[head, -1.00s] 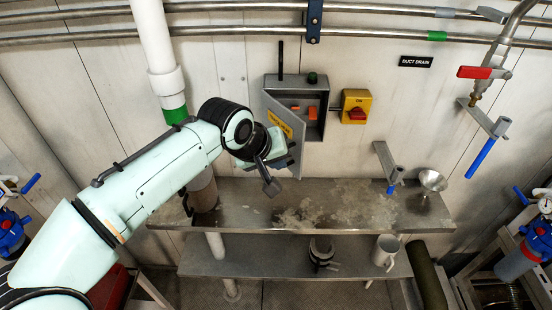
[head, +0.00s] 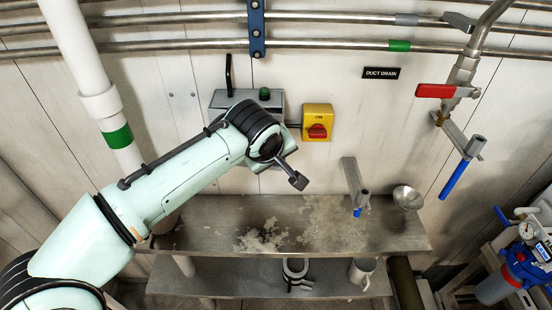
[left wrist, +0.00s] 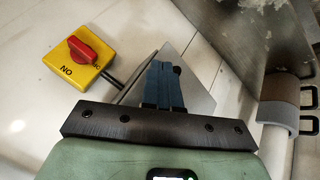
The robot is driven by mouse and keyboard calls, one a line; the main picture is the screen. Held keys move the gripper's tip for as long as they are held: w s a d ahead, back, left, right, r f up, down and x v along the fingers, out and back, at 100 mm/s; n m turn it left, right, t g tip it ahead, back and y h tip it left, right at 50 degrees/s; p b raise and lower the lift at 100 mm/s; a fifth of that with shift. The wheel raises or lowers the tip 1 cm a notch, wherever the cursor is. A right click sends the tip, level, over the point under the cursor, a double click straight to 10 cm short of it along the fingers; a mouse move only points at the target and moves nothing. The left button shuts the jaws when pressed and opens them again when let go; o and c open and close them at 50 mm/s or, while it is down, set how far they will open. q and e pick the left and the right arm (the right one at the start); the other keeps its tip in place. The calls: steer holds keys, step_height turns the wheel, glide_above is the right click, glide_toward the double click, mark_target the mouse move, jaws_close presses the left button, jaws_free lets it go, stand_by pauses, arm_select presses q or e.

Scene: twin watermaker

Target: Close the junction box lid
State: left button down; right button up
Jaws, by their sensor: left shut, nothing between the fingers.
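The grey junction box (head: 218,100) is on the back wall, with a green button on top. My left forearm and wrist cover most of its front in the head view, so the lid and the box opening are hidden there. My left gripper shows in the left wrist view with its blue fingers (left wrist: 163,84) shut and empty. The fingers are in front of a grey metal face (left wrist: 197,88) of the box or its lid. I cannot tell whether they touch it, or how far the lid stands open. My right gripper is not in view.
A yellow switch box with a red knob (head: 317,131) is just right of the junction box. A steel shelf (head: 205,212) runs below, with a bracket (head: 353,180) and a funnel (head: 408,197) at its right. A white pipe (head: 85,65) stands at the left.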

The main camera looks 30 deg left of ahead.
arm_select(q)
steer(key=shift+w+a, duration=0.1)
steer(key=shift+w, duration=0.9)
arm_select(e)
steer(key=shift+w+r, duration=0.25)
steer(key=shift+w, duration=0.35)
